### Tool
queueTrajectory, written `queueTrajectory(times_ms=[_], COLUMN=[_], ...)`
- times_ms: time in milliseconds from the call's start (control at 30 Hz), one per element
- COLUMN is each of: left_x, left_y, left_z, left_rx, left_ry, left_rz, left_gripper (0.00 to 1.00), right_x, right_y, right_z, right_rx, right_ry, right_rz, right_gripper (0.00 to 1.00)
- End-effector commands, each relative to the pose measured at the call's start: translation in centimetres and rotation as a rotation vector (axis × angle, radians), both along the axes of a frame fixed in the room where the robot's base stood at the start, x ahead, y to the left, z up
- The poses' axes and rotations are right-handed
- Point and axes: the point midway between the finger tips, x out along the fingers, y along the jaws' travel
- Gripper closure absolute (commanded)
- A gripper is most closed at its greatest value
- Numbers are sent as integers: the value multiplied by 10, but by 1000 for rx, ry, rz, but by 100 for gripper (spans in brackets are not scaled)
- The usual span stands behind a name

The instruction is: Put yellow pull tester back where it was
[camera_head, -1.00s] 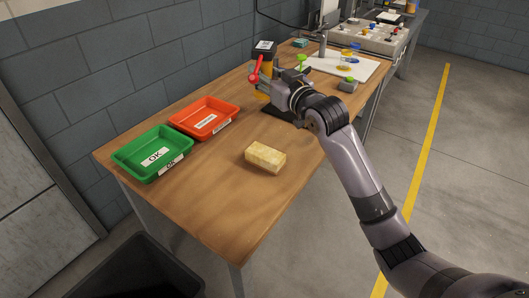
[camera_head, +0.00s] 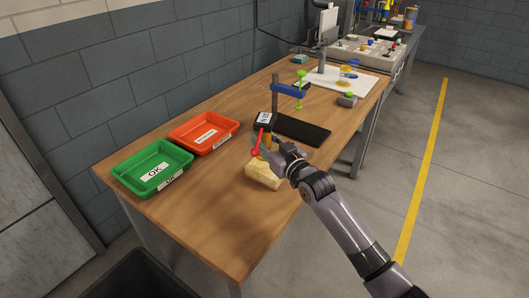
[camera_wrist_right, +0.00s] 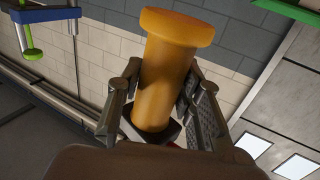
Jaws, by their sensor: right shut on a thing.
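The yellow pull tester (camera_head: 264,119) shows a black head with a white label and a red lever with a ball end. In the right wrist view its thick yellow-orange cylinder (camera_wrist_right: 163,80) stands between both fingers. My right gripper (camera_head: 270,144) is shut on it, above the table near the foam block. The pale yellow foam block (camera_head: 262,177) lies on the table, partly hidden by my gripper; I cannot tell whether they touch. Behind is a stand with a black base (camera_head: 305,131), a post, a blue arm (camera_head: 288,91) and a green screw (camera_head: 300,88). My left gripper is not in view.
A green tray (camera_head: 128,176) marked OK and a red-orange tray (camera_head: 176,133) stand on the left of the wooden table (camera_head: 205,220). A white board (camera_head: 362,86) with small items lies at the back. The front of the table is clear.

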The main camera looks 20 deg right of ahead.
Motion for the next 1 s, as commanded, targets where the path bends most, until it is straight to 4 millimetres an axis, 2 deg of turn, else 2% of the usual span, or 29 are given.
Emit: queueTrajectory(times_ms=[133,400,800,833,1000], left_x=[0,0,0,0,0], left_y=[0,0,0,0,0], left_z=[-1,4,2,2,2], left_rx=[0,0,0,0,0], left_ry=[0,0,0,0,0], left_rz=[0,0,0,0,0], left_gripper=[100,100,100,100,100], right_x=[0,0,0,0,0], right_y=[0,0,0,0,0], right_z=[-7,-38,-44,-47,-46], right_rx=[2,2,2,0,0], right_ry=[-7,-7,-8,-1,-1], right_rz=[0,0,0,0,0], right_gripper=[100,100,100,66,54])
